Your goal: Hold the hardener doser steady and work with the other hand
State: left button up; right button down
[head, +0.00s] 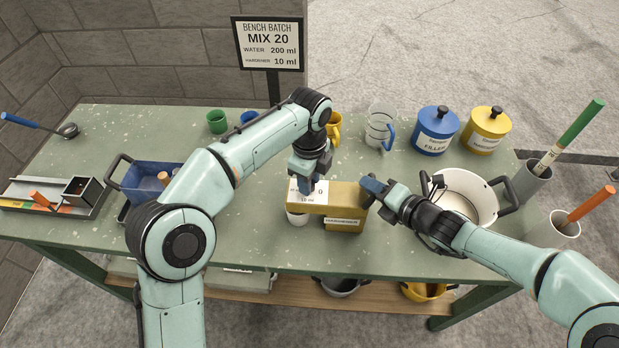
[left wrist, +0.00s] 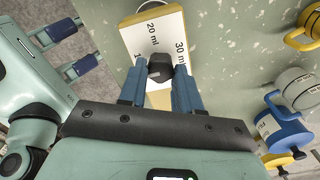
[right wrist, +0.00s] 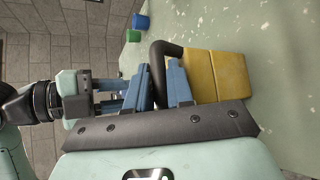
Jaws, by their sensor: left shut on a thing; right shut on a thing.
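The hardener doser (head: 346,197) is a yellow box, labelled on its side, near the front middle of the bench. Its white dial plate (left wrist: 152,42) reads 20 ml and 30 ml; another mark is partly covered. My left gripper (head: 304,180) is shut on the black knob (left wrist: 160,68) on the dial. My right gripper (head: 374,188) is shut on the doser's black handle (right wrist: 168,50) at its right end. A white cup (head: 297,219) stands below the doser's left end, its top partly hidden. Where the knob points is unclear.
A sign (head: 268,44) reads MIX 20, water 200 ml, hardener 10 ml. A white pot (head: 465,188) stands right of the doser, behind my right arm. A glass jug (head: 379,128), a blue filler canister (head: 434,130) and a yellow canister (head: 486,130) stand behind. A blue tub (head: 150,181) is left.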

dwell(0.3)
pick_arm(q)
jog(key=o, duration=1.1)
jog(key=shift+c, duration=0.2)
notch_tip(320, 180, up, 12)
jog(key=shift+a, duration=0.1)
pick_arm(e)
jog(key=c, duration=0.9)
grip_release()
jog(key=shift+s+f, duration=0.1)
jog(key=shift+f, duration=0.05)
